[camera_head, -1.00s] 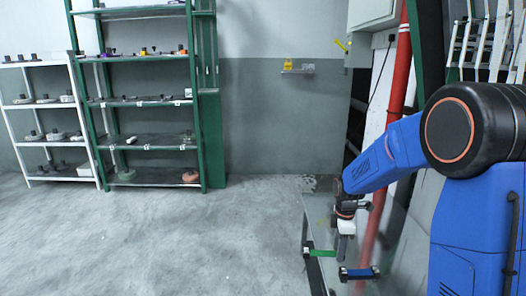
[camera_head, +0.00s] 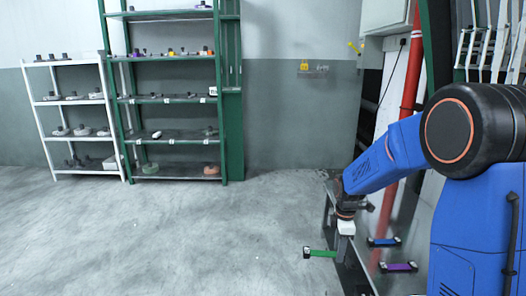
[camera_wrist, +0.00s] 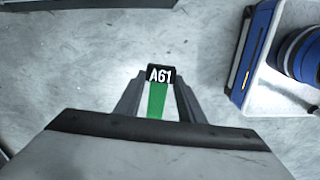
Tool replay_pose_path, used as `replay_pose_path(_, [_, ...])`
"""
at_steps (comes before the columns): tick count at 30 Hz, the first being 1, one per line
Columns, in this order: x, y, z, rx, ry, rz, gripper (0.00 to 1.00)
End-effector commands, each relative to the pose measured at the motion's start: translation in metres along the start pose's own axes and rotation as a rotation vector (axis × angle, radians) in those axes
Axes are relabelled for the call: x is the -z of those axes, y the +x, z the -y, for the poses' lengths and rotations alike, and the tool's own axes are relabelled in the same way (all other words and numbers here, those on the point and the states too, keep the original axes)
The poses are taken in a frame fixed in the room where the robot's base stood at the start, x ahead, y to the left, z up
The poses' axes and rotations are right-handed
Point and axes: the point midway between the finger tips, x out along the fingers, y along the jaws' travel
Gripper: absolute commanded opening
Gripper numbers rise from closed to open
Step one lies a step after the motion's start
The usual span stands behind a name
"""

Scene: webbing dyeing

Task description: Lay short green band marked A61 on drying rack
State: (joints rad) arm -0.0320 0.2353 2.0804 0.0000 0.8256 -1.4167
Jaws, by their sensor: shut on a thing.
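The short green band (camera_head: 322,253) is in my gripper (camera_head: 345,242), held out beside the left edge of the metal table in the head view. The band has a black end piece on its left. In the wrist view, the black tag marked A61 (camera_wrist: 160,75) and the green strip (camera_wrist: 156,102) sit between the two fingers of my gripper (camera_wrist: 158,90), which is shut on the band. Bare floor shows beneath. No thing is clearly labelled as the drying rack; slanted white bars (camera_head: 491,42) stand at the upper right.
A blue band (camera_head: 384,242) and a purple band (camera_head: 398,267) lie on the metal table (camera_head: 408,222). A red pipe (camera_head: 411,75) rises behind it. A green shelf unit (camera_head: 231,110) and a white shelf unit (camera_head: 80,103) stand at the back left. The floor (camera_head: 190,235) is open.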

Motion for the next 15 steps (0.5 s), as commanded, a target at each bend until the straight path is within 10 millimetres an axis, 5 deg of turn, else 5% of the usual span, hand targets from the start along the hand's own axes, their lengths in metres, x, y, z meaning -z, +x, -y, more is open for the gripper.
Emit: replay_pose_path(15, [-0.001, 0.025, -0.023, 0.002, 0.295, 0.001, 0.12])
